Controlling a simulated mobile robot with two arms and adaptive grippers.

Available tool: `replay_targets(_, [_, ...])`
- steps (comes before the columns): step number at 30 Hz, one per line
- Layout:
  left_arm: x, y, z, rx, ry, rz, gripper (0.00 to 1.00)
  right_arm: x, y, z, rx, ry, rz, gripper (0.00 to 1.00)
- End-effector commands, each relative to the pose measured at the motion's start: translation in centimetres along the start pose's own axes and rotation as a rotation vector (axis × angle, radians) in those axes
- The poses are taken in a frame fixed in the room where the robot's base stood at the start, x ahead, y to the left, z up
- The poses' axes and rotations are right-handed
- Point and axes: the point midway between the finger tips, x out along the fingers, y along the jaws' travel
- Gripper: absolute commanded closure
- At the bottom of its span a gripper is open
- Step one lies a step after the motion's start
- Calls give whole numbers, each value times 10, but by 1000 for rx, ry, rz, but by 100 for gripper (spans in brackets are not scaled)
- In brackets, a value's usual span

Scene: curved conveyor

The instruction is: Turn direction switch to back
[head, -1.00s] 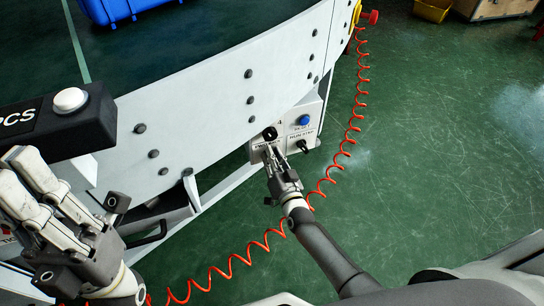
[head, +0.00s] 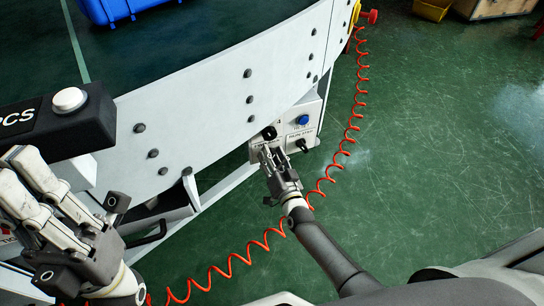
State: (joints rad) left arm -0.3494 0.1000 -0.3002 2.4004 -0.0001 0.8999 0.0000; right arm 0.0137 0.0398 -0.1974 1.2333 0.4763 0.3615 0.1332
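The control box (head: 284,127) is a pale panel on the conveyor's side. It carries a black knob (head: 269,133) at upper left, a blue button (head: 303,119) at upper right, and a second black switch (head: 301,145) by a RUN STOP label. The label under the first knob is partly hidden by my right gripper (head: 271,153). This gripper has its fingers slightly apart, just below the first knob, with nothing seen between them. I cannot tell whether it touches the panel. My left gripper (head: 16,172) is open and empty at the left edge.
The curved conveyor's white side wall (head: 215,100) fills the upper left. A black bar with a white button (head: 69,99) stands above my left gripper. A coiled red hose (head: 345,150) runs behind my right arm. The green floor (head: 440,130) at right is clear.

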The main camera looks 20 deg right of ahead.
Motion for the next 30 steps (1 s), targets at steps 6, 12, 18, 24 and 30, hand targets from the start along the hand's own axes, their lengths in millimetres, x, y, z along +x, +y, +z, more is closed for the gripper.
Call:
replay_targets(6, [0, -1, 0, 1, -2, -3, 100, -5, 0, 0, -1, 0, -1, 62])
replay_targets(12, [0, 0, 0, 0, -1, -2, 100, -33, 1, 1, -1, -2, 1, 62])
replay_targets(18, [0, 0, 0, 0, -1, -1, 100, -70, 1, 1, 0, -3, 1, 62])
replay_targets(24, [0, 0, 0, 0, -1, 0, 100, -102, 0, 0, -1, -1, 0, 62])
replay_targets(30, [0, 0, 0, 0, -1, 0, 100, -118, 0, 0, -1, -1, 0, 62])
